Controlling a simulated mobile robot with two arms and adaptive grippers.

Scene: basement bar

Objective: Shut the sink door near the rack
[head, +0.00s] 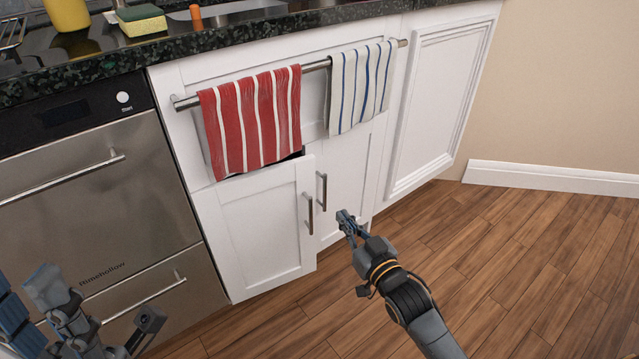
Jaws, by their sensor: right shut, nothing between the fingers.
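The white sink cabinet has two doors below a towel bar (315,66). The left door (262,235) is ajar: its handle side stands out from the frame, with a dark gap along its top. The right door (345,165) looks flush. Each door has an upright metal handle. My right gripper (346,222) is shut and empty, in front of the right door, just right of the left door's handle (309,213). My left gripper (148,322) is at the lower left, before the dishwasher; its fingers are unclear. A wire rack (12,33) shows partly on the counter at the far left.
A red striped towel (250,120) and a white-blue striped towel (360,85) hang from the bar, the red one close above the left door. A steel dishwasher (90,190) stands left. Wooden floor (540,260) is clear at right. A sponge (140,20) lies on the counter.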

